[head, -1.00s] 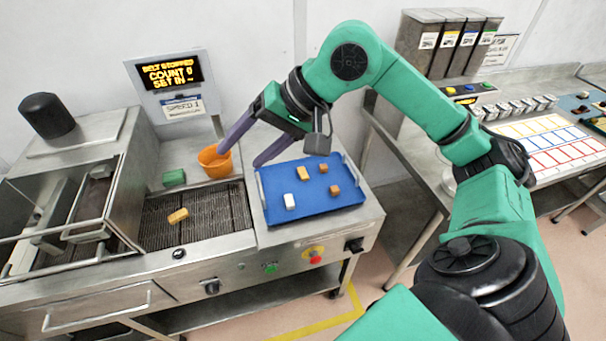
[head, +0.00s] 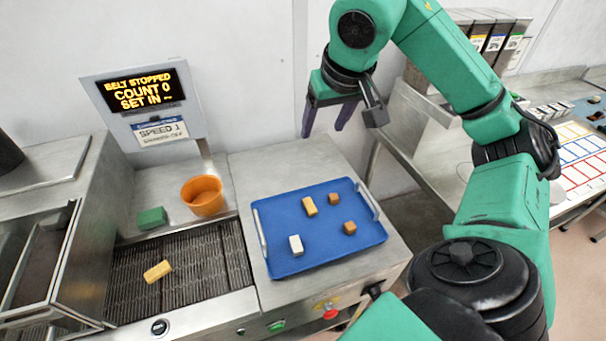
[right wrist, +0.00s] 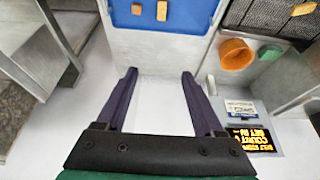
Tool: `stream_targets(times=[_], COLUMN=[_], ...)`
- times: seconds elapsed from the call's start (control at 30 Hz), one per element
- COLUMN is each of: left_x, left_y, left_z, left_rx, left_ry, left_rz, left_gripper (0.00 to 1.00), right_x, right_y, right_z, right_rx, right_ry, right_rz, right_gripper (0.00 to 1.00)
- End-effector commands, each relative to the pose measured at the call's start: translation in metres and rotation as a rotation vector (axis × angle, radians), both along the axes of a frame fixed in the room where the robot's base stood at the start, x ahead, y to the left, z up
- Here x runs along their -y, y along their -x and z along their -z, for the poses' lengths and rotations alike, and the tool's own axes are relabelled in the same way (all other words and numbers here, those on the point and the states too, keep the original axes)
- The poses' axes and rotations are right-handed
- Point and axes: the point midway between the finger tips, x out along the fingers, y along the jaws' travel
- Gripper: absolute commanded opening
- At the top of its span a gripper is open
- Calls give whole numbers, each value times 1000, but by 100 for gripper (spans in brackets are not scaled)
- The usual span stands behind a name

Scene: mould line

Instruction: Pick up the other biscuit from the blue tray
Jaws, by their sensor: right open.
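The blue tray (head: 335,245) lies on the steel table right of the belt. On it are a yellow biscuit-like block (head: 309,206), a white block (head: 296,245) and two brown cubes, one at the back (head: 334,199) and one nearer the front (head: 349,228). Another yellow biscuit (head: 158,271) lies on the dark belt. My right gripper (head: 322,132) is open and empty, behind and above the tray's far side. In the right wrist view its open fingers (right wrist: 159,75) show, with the yellow block (right wrist: 161,11) and a brown cube (right wrist: 136,9) at the top edge. My left gripper is out of view.
An orange cup (head: 203,195) and a green block (head: 152,218) stand behind the belt (head: 205,260). The display (head: 143,92) reads belt stopped, count 0. A second bench (head: 440,150) stands at the right, beyond a gap.

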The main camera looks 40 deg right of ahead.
Motion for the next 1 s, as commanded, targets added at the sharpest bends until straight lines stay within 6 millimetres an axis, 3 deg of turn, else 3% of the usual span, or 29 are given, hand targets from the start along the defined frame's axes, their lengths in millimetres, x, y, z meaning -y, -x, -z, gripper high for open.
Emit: stream_targets(times=[0.03,0.3,0.5,0.6,0.77,1.0], left_x=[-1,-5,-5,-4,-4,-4], left_y=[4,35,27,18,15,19], left_z=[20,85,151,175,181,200], left_rx=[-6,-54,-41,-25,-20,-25], left_ry=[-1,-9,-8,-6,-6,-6], left_rz=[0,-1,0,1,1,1], left_gripper=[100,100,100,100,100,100], right_x=[0,-1,-1,-1,0,8], right_y=[0,1,2,2,-1,-23], right_z=[20,83,149,173,185,239], right_rx=[1,0,1,2,-1,-5], right_ry=[0,-1,-2,-1,-2,-2], right_rz=[0,0,-1,-1,1,1], right_gripper=[70,70,70,70,70,70])
